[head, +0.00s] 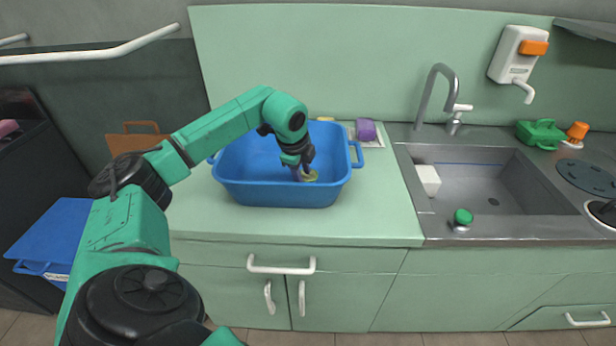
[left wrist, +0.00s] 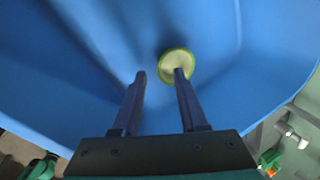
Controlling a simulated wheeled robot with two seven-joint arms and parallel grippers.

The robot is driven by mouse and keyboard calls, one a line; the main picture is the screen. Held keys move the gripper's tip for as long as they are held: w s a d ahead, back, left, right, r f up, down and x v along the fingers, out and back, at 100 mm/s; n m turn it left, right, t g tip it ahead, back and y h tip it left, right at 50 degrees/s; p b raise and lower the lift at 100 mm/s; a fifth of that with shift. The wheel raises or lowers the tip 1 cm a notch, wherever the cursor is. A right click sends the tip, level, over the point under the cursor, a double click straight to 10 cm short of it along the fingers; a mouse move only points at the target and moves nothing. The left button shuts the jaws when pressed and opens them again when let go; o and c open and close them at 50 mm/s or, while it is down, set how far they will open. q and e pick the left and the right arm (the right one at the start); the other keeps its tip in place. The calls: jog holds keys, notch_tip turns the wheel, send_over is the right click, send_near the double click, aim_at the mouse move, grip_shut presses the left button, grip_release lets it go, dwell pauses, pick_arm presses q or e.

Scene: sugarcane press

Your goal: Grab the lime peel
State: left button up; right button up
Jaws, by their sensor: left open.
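The lime peel (left wrist: 177,65) is a round, pale green piece with a darker green rim. It lies inside the blue tub (head: 277,199) on the counter. In the left wrist view my left gripper (left wrist: 160,73) is open. Its right fingertip overlaps the near edge of the peel, and the left fingertip is over bare blue floor. I cannot tell whether the fingertip touches the peel. My right gripper is not in view.
The tub's walls surround my gripper. Right of the tub are a purple object (head: 366,130) and a sink (head: 480,185) with a tap (head: 436,95). A white block (head: 428,180) is at the sink's left side. The counter front (head: 300,226) is clear.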

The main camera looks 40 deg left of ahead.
pick_arm(q)
jog(key=shift+x, duration=1.05)
grip_shut()
jog(key=shift+r, duration=0.1)
